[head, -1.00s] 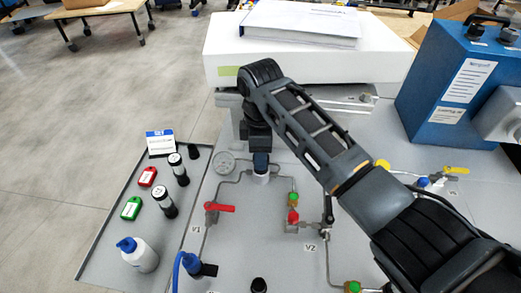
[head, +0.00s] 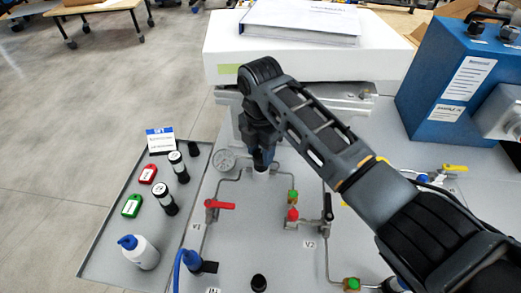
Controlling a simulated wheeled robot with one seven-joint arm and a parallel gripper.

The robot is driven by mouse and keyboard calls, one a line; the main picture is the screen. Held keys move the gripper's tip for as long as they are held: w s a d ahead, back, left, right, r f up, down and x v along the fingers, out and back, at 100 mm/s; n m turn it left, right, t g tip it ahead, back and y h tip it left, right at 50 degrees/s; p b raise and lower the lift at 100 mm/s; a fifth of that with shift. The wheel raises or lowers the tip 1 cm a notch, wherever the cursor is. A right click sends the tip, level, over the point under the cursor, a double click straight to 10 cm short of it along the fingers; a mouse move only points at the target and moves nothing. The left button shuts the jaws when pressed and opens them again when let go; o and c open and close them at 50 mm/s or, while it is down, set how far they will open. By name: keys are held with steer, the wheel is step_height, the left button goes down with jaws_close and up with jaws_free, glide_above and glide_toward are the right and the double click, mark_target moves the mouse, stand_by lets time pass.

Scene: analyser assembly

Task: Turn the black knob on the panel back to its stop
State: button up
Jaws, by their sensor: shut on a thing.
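My gripper (head: 262,160) points down at the panel (head: 270,230), right of the round gauge. It is shut at the top of a pale, short round fitting (head: 261,170) in the pipe line. The black knob there is hidden by the fingers, so its angle cannot be read. Another small black knob-like part (head: 259,283) stands at the bottom edge of the view, apart from my gripper.
The round gauge (head: 226,160) is close on the left. The red-handled valve (head: 219,205) and the green and red fittings (head: 292,205) stand nearer. A white box (head: 310,60) rises behind. A tray with a bottle (head: 138,252) and tags lies left.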

mark_target(260, 154)
steer(key=shift+n, duration=0.4)
steer(key=o, duration=1.1)
steer(key=shift+c, duration=0.2)
steer(key=shift+r+b, duration=0.6)
steer(key=shift+r, duration=3.35)
